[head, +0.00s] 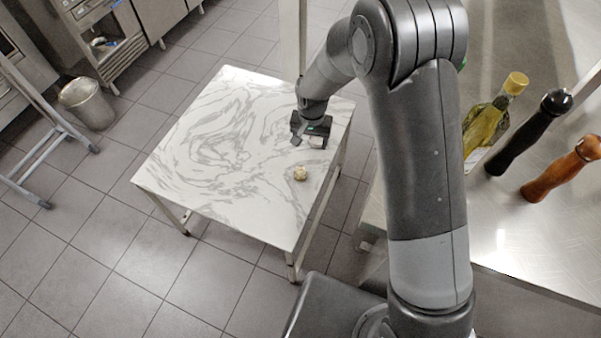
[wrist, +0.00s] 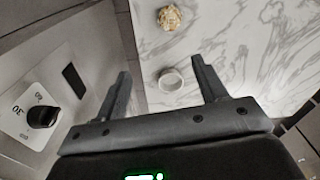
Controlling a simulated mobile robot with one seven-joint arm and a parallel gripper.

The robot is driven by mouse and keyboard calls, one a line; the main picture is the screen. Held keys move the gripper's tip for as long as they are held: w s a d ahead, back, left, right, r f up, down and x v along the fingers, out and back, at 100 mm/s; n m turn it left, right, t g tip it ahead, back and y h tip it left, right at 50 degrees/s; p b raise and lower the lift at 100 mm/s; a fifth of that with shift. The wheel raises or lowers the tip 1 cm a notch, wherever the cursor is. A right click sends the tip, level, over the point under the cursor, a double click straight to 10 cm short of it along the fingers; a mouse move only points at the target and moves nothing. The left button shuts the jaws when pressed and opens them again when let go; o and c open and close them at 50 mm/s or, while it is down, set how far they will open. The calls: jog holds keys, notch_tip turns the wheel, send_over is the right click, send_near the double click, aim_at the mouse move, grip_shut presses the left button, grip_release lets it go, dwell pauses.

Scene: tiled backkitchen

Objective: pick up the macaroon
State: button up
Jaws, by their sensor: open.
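The macaroon (head: 300,173) is a small, round, pale golden piece on the white marble-patterned table (head: 215,150), near its right side. It also shows at the top of the wrist view (wrist: 171,17). My gripper (head: 311,143) is open and empty above the table, apart from the macaroon and farther back in the head view. In the wrist view, both fingers of my gripper (wrist: 162,66) are spread, and the macaroon lies beyond their tips.
A small white round dish (wrist: 171,80) shows between my fingers in the wrist view. An appliance panel with a black knob (wrist: 43,116) is at left there. A steel counter (head: 520,235) at right bears an oil bottle (head: 487,130) and two mills.

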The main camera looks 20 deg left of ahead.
send_near(300, 171)
jog(key=shift+w+a+f, duration=0.15)
jog(key=shift+a+f, duration=0.15)
jog(key=shift+a, duration=0.15)
notch_tip(300, 171, down, 5)
jog(key=shift+f, duration=0.1)
jog(key=shift+d+f, duration=0.2)
jog(key=shift+f, duration=1.1)
jog(key=shift+d+f, duration=0.2)
jog(key=shift+f, duration=1.1)
jog(key=shift+c, duration=0.2)
jog(key=c, duration=1)
jog(key=shift+r, duration=0.1)
